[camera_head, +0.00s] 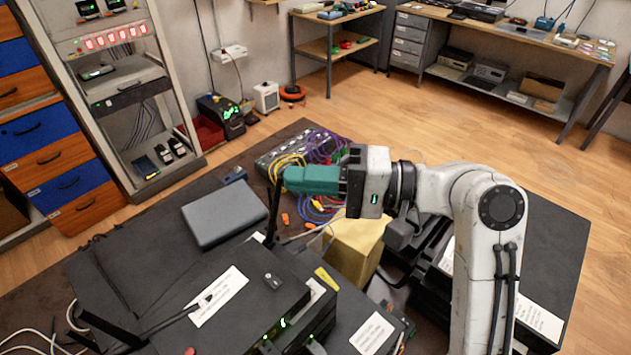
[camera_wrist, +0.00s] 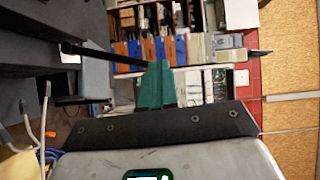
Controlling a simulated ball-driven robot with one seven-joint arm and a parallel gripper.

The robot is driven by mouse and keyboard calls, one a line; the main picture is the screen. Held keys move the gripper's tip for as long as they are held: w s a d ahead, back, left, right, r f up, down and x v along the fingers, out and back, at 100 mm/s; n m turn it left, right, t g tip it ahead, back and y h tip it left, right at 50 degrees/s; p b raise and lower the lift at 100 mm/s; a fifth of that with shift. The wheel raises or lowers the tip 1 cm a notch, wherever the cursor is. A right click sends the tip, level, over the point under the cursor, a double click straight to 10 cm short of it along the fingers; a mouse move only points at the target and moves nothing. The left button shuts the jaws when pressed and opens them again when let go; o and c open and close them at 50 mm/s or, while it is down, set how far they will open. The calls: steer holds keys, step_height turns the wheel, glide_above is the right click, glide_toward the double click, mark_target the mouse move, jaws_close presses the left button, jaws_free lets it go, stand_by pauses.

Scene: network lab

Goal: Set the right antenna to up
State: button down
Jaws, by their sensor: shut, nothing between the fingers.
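The right antenna (camera_head: 272,215) is a thin black rod at the back edge of a black router (camera_head: 245,300) in the head view. It stands close to upright, leaning slightly. In the wrist view the rod (camera_wrist: 105,54) runs across to the teal fingers. My gripper (camera_head: 288,179) has teal fingers pressed together with nothing between them. They are right beside the antenna's upper end; I cannot tell if they touch it. The closed fingers also show in the wrist view (camera_wrist: 155,85). A second black antenna (camera_head: 170,321) lies low across the router's left part.
A grey box (camera_head: 224,212) lies behind the router. A yellow box (camera_head: 356,246) stands under my forearm. Coloured cables (camera_head: 318,150) and a patch panel are at the table's back. Dark stacked devices stand at the right. Bare dark tabletop shows at the left back.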

steer(key=shift+s+a+r+n+h+p, duration=0.2)
steer(key=shift+s+a+n+h+p, duration=0.1)
steer(key=shift+s+a+n, duration=0.15)
steer(key=shift+s+a+r+n+h+p, duration=0.2)
steer(key=shift+s+a+n+h+p, duration=0.1)
steer(key=shift+s+a+n, duration=0.1)
